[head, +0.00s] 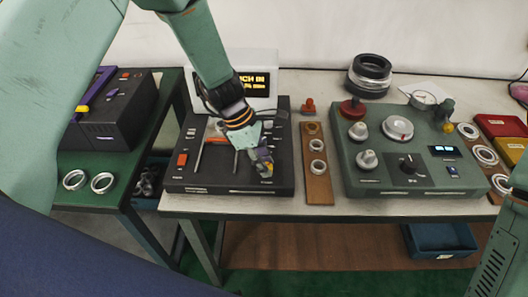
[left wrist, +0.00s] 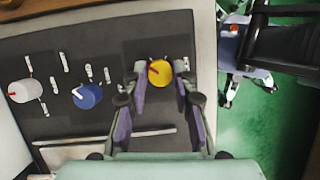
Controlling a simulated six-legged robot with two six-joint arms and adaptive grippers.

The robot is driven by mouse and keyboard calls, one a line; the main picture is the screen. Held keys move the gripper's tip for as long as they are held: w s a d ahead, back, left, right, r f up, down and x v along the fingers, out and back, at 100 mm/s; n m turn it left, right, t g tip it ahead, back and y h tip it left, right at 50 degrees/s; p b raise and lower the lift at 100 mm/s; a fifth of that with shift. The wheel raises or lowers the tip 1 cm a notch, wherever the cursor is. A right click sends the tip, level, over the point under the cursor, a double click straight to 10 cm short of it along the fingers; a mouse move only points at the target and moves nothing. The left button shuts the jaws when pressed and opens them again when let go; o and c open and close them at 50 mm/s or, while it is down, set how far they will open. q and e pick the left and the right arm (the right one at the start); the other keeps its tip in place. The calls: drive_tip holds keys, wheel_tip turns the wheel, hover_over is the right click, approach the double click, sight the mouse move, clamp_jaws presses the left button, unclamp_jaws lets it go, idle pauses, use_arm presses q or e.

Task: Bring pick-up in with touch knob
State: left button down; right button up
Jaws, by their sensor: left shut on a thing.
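A dark control panel (head: 220,186) stands on the white bench, and it fills much of the left wrist view (left wrist: 90,130). A yellow knob (left wrist: 159,72) with a red pointer mark sits on it. My left gripper (head: 264,166) reaches down over the panel's right part. In the left wrist view its fingertips (left wrist: 162,80) are closed about the yellow knob's sides. A blue knob (left wrist: 87,96) and a white knob (left wrist: 25,91) sit in a row beside it. In the head view my arm and gripper hide these knobs. My right gripper is not in view.
A display (head: 252,84) with yellow text stands behind the panel, partly hidden by my arm. To the right are a wooden strip with rings (head: 318,185) and a green console (head: 380,183) with knobs. A black box (head: 115,125) and two rings (head: 74,180) are at left.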

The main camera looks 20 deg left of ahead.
use_arm(q)
drive_tip(key=m+g+p, duration=0.1)
drive_tip(key=m, duration=0.1)
drive_tip(key=shift+w+r+m, duration=0.1)
drive_tip(key=shift+w+m, duration=0.05)
drive_tip(key=shift+m, duration=0.25)
drive_tip(key=shift+m+g+p, duration=0.55)
drive_tip(key=shift+m+g, duration=0.05)
drive_tip(key=shift+m, duration=0.9)
drive_tip(key=c, duration=1.1)
unclamp_jaws()
drive_tip(key=shift+o, duration=0.2)
drive_tip(key=v, duration=1.2)
drive_tip(key=shift+d, duration=0.3)
